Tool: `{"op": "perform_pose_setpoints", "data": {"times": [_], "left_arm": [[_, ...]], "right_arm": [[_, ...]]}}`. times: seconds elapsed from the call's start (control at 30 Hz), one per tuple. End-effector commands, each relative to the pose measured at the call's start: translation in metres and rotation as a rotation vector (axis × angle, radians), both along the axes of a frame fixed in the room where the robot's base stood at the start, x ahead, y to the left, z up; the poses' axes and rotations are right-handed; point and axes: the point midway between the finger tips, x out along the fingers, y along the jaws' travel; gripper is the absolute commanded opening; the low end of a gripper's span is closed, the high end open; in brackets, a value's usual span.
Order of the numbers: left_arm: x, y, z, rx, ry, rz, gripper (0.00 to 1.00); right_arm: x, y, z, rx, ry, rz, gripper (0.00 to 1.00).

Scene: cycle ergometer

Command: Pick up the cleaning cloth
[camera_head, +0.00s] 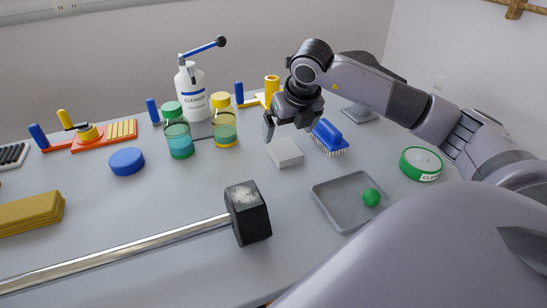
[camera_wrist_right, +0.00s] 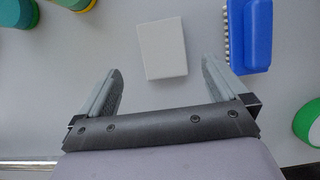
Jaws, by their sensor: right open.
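A pale grey-white flat block, which looks like the folded cleaning cloth (camera_head: 285,153), lies on the table in front of the blue brush. In the right wrist view the cloth (camera_wrist_right: 162,48) sits just beyond the fingertips, roughly centred between them and slightly turned. My right gripper (camera_head: 291,122) is open and empty, above and just behind the cloth in the head view. Its two fingers (camera_wrist_right: 163,70) are spread wider than the cloth in the wrist view. No contact with the cloth shows. My left gripper is not in view.
A blue brush (camera_head: 328,136) lies close to the right of the cloth. A grey tray (camera_head: 331,208) with a green ball (camera_head: 371,198) is in front. A green round tin (camera_head: 421,162) is at right.

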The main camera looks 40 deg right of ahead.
Motion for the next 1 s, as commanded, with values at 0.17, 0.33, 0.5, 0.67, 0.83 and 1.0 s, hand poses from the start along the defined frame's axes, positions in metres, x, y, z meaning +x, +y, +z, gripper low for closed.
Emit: {"op": "perform_pose_setpoints", "data": {"times": [0.17, 0.33, 0.5, 0.67, 0.83, 1.0], "left_arm": [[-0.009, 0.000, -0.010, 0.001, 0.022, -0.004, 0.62], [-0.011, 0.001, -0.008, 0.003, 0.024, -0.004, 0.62], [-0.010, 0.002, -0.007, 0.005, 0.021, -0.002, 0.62], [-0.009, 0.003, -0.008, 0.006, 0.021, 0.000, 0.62], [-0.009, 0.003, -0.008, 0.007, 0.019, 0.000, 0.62], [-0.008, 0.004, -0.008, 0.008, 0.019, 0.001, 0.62]], "right_arm": [[0.003, -0.001, -0.015, 0.001, 0.003, 0.001, 1.00], [0.008, -0.004, -0.033, 0.002, 0.005, 0.001, 1.00], [0.015, -0.009, -0.058, 0.003, 0.004, 0.003, 1.00], [0.021, -0.011, -0.071, 0.002, 0.000, 0.004, 1.00], [0.021, -0.011, -0.072, 0.002, 0.000, 0.004, 1.00], [0.021, -0.011, -0.072, 0.002, 0.000, 0.004, 1.00]]}}
